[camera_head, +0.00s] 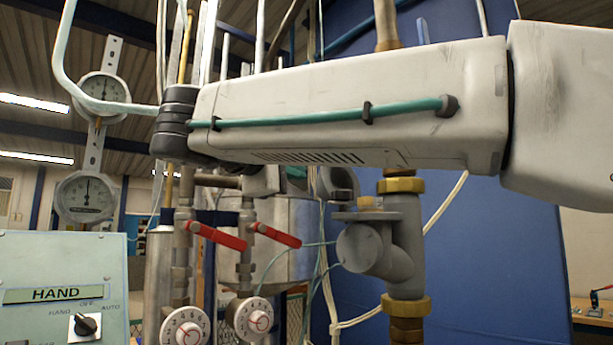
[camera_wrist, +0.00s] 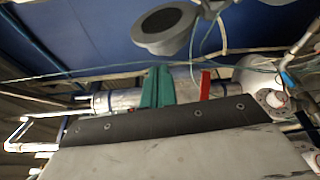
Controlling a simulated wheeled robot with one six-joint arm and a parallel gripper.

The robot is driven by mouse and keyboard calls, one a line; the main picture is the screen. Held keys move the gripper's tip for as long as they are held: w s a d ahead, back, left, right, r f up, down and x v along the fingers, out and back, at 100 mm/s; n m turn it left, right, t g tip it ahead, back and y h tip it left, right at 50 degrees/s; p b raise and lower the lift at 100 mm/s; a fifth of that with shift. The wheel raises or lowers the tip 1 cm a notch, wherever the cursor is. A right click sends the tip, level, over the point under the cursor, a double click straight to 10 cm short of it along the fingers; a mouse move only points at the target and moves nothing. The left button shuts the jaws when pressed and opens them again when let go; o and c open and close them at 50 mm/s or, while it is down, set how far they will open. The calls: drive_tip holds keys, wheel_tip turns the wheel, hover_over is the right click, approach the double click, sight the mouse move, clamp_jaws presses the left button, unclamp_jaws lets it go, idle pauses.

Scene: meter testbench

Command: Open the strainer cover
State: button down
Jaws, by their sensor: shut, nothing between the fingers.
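The grey strainer body (camera_head: 402,245) sits on a vertical pipe between brass fittings, right of centre in the head view. Its round, blunt end (camera_head: 360,247) faces left, below a flat flange (camera_head: 370,215). A grey round part with a dark face (camera_wrist: 165,28) shows at the top of the wrist view; I cannot tell whether it is the cover or the strainer mouth. My gripper (camera_wrist: 157,87) has green fingers, shut and empty, below that round part in the picture and apart from it. In the head view my arm hides most of the gripper.
Red valve handles (camera_head: 215,236) and white dials (camera_head: 185,328) stand left of the strainer. A green control box (camera_head: 60,280) is at lower left, with gauges (camera_head: 85,197) above it. Thin hoses hang near the strainer. A blue panel (camera_head: 490,270) stands behind.

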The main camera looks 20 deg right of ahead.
drive_tip(key=shift+v, duration=1.05)
drive_tip(key=s+d+f+g+y, duration=0.2)
drive_tip(key=f+g+y, duration=0.1)
drive_tip(key=f, duration=0.9)
drive_tip(key=s+d+f+g+y, duration=0.2)
drive_tip(key=f+y, duration=0.1)
drive_tip(key=f, duration=0.9)
drive_tip(key=s+d+f+m+g+y, duration=0.2)
drive_tip(key=s+d+f+m+y, duration=0.1)
drive_tip(key=s+f, duration=0.6)
drive_tip(key=s+d+f+m+g+y, duration=0.3)
drive_tip(key=s+d+f+m, duration=0.3)
drive_tip(key=s+f, duration=0.4)
drive_tip(key=shift+s+d+f+m+y, duration=0.15)
drive_tip(key=shift+d+f+m+y, duration=0.3)
drive_tip(key=shift+f, duration=0.4)
drive_tip(key=c, duration=1.9)
unclamp_jaws()
drive_tip(key=shift+d+r, duration=0.15)
drive_tip(key=o, duration=0.5)
drive_tip(key=shift+d, duration=0.1)
